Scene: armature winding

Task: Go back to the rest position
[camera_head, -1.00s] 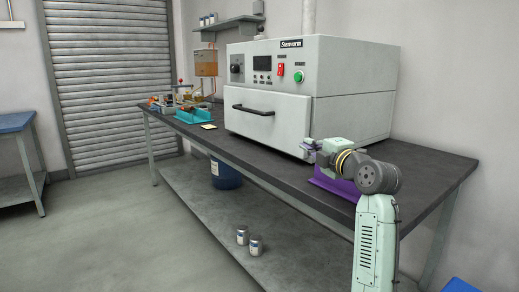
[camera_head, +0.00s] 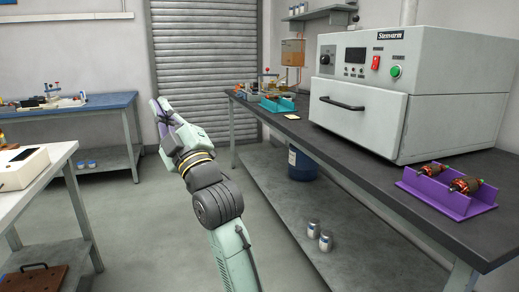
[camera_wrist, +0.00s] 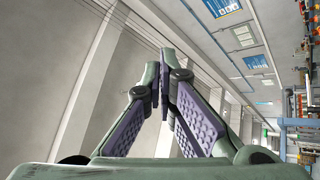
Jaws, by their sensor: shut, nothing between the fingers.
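My gripper (camera_head: 160,107) is raised over the open floor left of the dark workbench in the head view, in front of the grey shutter. In the wrist view its two purple-padded fingers (camera_wrist: 164,62) come together at the tips with nothing between them. The gripper is well apart from the bench and every object on it.
The dark workbench (camera_head: 365,190) on the right carries a grey oven (camera_head: 370,105) and a purple tray (camera_head: 440,205) holding two armatures. A blue-topped table (camera_head: 90,107) and a white table (camera_head: 55,162) stand to the left. The floor between is clear.

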